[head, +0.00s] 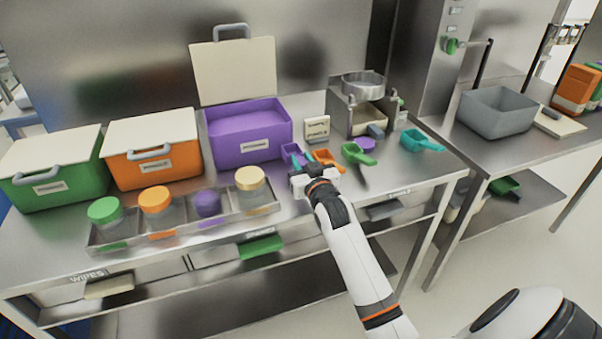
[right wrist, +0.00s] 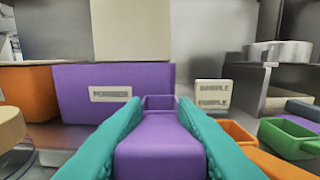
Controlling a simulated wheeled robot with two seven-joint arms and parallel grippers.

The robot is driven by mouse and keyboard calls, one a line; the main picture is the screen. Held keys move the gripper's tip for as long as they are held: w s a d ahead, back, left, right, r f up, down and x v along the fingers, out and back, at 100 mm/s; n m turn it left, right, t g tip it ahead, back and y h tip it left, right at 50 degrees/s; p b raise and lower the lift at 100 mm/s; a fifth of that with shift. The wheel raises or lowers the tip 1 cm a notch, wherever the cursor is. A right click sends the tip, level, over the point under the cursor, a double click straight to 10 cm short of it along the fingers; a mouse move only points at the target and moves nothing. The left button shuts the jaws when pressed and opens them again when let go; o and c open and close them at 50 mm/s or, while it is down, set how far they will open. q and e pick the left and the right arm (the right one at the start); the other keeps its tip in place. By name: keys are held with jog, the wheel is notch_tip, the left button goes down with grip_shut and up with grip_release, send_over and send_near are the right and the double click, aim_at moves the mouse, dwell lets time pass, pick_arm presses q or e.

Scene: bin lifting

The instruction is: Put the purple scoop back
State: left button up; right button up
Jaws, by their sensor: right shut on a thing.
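The purple scoop (head: 290,150) is in my right gripper (head: 301,166), in front of the purple bin's right end. In the right wrist view the teal fingers (right wrist: 160,135) are shut on both sides of the scoop's handle (right wrist: 160,150), and its square cup points away from me. The purple bin (head: 255,150) stands at the back with its cream lid (head: 235,70) raised and purple contents showing inside. It also shows in the right wrist view (right wrist: 75,115), beyond the scoop. I cannot tell whether the scoop touches the table. My left gripper is not in view.
An orange scoop (head: 327,157), a green scoop (head: 358,154) and a teal scoop (head: 422,141) lie to the right. A small sign (head: 316,129) stands behind. Closed orange (head: 155,165) and green (head: 50,185) bins and a jar tray (head: 165,238) are left.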

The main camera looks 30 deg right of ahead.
notch_tip(320, 180, down, 4)
jog(key=shift+r, duration=0.2)
jog(key=shift+f, duration=0.1)
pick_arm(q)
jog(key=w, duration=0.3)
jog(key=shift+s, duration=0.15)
pick_arm(e)
jog(key=shift+f, duration=0.2)
jog(key=o, duration=0.9)
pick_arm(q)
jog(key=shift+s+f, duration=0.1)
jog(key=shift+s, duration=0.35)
pick_arm(e)
jog(key=shift+r, duration=0.1)
